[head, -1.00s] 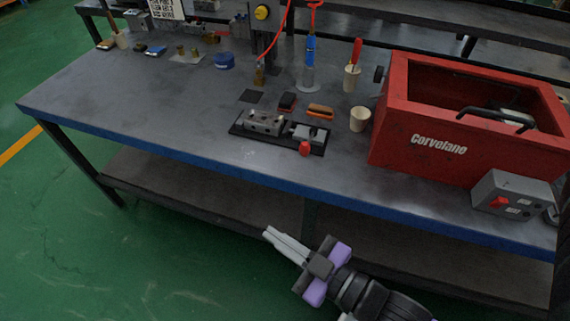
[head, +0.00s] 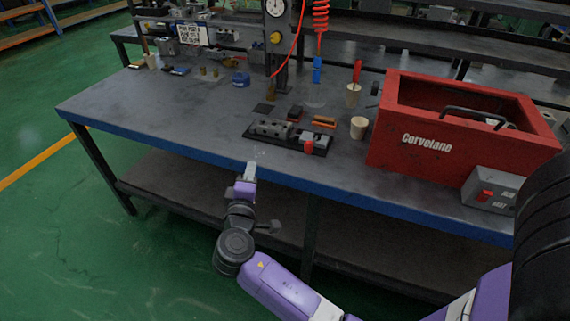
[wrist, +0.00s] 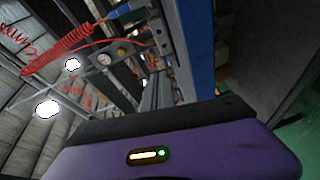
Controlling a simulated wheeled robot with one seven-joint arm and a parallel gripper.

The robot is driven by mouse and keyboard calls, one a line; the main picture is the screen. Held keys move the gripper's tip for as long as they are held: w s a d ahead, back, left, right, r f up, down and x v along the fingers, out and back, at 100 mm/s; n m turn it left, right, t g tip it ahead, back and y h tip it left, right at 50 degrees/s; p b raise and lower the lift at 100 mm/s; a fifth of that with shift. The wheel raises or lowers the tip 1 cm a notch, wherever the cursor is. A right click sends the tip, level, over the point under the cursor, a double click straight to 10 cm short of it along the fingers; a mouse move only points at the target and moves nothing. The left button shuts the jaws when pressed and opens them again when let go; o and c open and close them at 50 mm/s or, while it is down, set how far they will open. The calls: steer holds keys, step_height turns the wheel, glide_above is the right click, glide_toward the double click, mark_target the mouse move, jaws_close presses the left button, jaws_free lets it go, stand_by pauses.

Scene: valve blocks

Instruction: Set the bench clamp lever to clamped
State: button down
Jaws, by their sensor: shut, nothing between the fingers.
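The bench clamp is a dark base plate on the bench with grey metal blocks (head: 273,129) on it. Its lever shows as a red knob (head: 309,146) at the front right of the plate, pointing toward the bench's front edge. My gripper (head: 250,168) is shut and empty at the bench's front edge, to the left of and nearer than the clamp, apart from it. The wrist view shows the gripper's purple body but not the clamp.
A red box (head: 432,138) marked Corvelane stands right of the clamp, with a grey switch box (head: 492,190) before it. The left of the bench top (head: 150,105) is clear.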

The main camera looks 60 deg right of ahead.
steer(key=s+g, duration=0.1)
steer(key=s, duration=0.1)
steer(key=s+g+h, duration=0.1)
steer(key=s+g, duration=0.1)
steer(key=s+m+g+h, duration=0.1)
steer(key=shift+s+d+r, duration=0.15)
steer(key=shift+s+r, duration=0.15)
steer(key=shift+s, duration=0.1)
steer(key=d, duration=0.3)
steer(key=w+d, duration=0.1)
steer(key=d, duration=0.2)
steer(key=d+p, duration=0.1)
steer(key=d, duration=0.3)
steer(key=shift+w, duration=0.25)
steer(key=shift+s+d+p, duration=0.2)
steer(key=shift+s+d, duration=0.05)
steer(key=shift+s, duration=0.3)
steer(key=shift+s+d+p, duration=0.15)
steer(key=shift+s+d, duration=0.05)
steer(key=shift+s, duration=0.3)
steer(key=shift+s+d, duration=0.35)
steer(key=shift+s, duration=0.35)
